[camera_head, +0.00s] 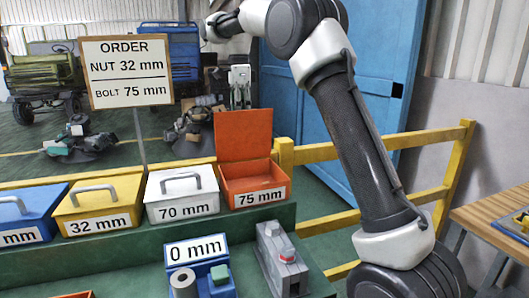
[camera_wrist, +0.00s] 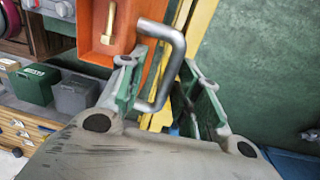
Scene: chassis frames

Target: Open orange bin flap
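The orange bin (camera_head: 255,188), labelled 75 mm, stands at the right end of the bin row. Its orange flap (camera_head: 243,135) stands raised, nearly upright, at the bin's back edge, so the bin's inside shows. My gripper (camera_head: 240,104) is just above and behind the flap, pointing down. In the wrist view my gripper's fingers (camera_wrist: 165,80) are spread, with a bent grey handle (camera_wrist: 176,70) between them. There are gaps beside the handle, and whether a finger touches it is unclear. The orange bin (camera_wrist: 88,42) also shows there, with a brass bolt (camera_wrist: 109,22) inside.
White 70 mm (camera_head: 170,210), yellow 32 mm (camera_head: 112,219) and blue (camera_head: 22,232) bins stand to the left with lids down. An order sign (camera_head: 125,72) stands behind them. A yellow rail (camera_head: 325,152) runs behind and right. A grey vise-like device (camera_head: 282,262) sits in front.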

